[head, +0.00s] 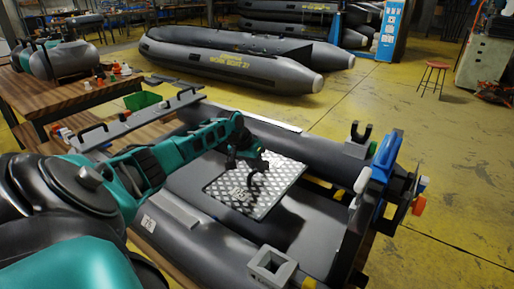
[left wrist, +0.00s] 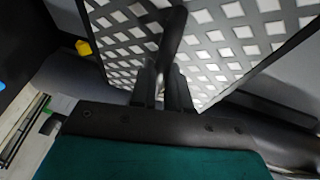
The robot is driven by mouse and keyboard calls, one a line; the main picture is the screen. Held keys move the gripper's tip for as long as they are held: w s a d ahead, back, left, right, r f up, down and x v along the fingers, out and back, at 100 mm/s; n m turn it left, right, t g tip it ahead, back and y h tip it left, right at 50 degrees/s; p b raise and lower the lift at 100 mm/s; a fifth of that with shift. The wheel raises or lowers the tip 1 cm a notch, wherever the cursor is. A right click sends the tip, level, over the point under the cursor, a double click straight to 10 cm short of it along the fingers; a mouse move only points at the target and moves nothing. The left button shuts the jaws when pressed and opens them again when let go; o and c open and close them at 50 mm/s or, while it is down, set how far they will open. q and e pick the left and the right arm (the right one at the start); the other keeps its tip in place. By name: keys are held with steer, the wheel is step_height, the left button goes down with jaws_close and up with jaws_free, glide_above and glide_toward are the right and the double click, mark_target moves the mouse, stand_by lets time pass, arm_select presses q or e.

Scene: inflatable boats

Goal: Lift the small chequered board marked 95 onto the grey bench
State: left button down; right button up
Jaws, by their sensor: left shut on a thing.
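The small chequered board (head: 277,181) is a light metal-looking plate inside the near grey boat. I cannot tell whether the board rests on the floor or hangs just above. A long grey slab with black handles (head: 140,122) lies left of the boat; it may be the bench.
The near boat's dark tube (head: 300,148) runs behind the board. A grey square block (head: 271,266) sits on the front tube, and a blue motor part (head: 385,155) is at the right end. A wooden table (head: 75,92) stands at left. Yellow floor is open at right.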

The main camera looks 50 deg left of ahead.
arm_select(q)
steer(key=shift+w+r+p, duration=0.1)
steer(key=shift+r+p, duration=0.85)
steer(key=shift+r, duration=0.3)
steer(key=shift+r+p, duration=0.7)
steer(key=shift+p, duration=0.05)
steer(key=shift+r+p, duration=2.05)
steer(key=shift+p, duration=0.05)
steer(key=shift+r+p, duration=0.75)
steer(key=shift+r, duration=1.8)
arm_select(e)
step_height(320, 180, up, 8)
steer(key=d, duration=0.1)
steer(key=shift+s+f, duration=0.2)
steer(key=shift+s, duration=0.15)
